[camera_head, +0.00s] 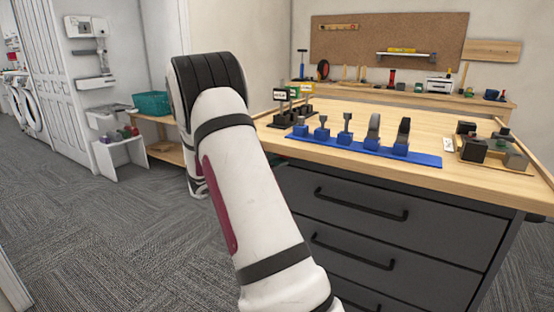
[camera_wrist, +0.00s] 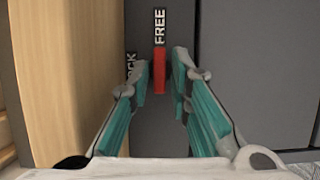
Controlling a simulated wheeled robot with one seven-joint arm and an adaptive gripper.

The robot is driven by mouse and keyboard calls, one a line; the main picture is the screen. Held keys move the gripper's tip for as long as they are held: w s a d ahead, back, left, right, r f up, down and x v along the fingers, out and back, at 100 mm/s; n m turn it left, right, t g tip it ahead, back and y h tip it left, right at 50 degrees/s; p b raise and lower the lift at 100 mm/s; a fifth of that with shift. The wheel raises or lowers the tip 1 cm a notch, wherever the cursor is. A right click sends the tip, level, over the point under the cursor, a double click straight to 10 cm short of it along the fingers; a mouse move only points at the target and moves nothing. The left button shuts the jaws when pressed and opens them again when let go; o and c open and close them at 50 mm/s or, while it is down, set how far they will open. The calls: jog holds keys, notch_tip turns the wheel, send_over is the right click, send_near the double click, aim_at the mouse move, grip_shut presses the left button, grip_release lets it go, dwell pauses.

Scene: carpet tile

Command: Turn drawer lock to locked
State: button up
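The drawer lock's red lever (camera_wrist: 160,72) shows in the wrist view on a dark grey panel (camera_wrist: 240,75). It lines up with the black FREE label (camera_wrist: 160,27). The LOCK label (camera_wrist: 131,66) is to its left, partly hidden by a finger. My gripper (camera_wrist: 163,80) is open, with its teal-padded fingers on either side of the lever. A gap shows on both sides; I cannot tell whether either finger touches it. In the head view, my arm hides my gripper, and the lock is not visible.
The grey drawer cabinet (camera_head: 390,228) has black bar handles and a wooden top (camera_head: 330,165). A blue mat (camera_head: 425,160) with several blue-based tools lies on top. A pale wooden surface (camera_wrist: 60,80) borders the panel at left in the wrist view. Carpet at left is clear.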

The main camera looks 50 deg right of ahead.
grip_shut()
jog(key=shift+n, duration=0.3)
jog(key=n+t+h+p, duration=0.1)
jog(key=n+t+p, duration=0.1)
jog(key=n+p, duration=0.2)
jog(key=n+t+h+p, duration=0.2)
jog(key=n+p, duration=0.2)
jog(key=n, duration=0.6)
jog(key=s+f+n+t+h+p, duration=0.1)
jog(key=n+t+h+p, duration=0.1)
jog(key=n+p, duration=0.3)
jog(key=shift+n+t, duration=0.6)
jog(key=shift+n, duration=1)
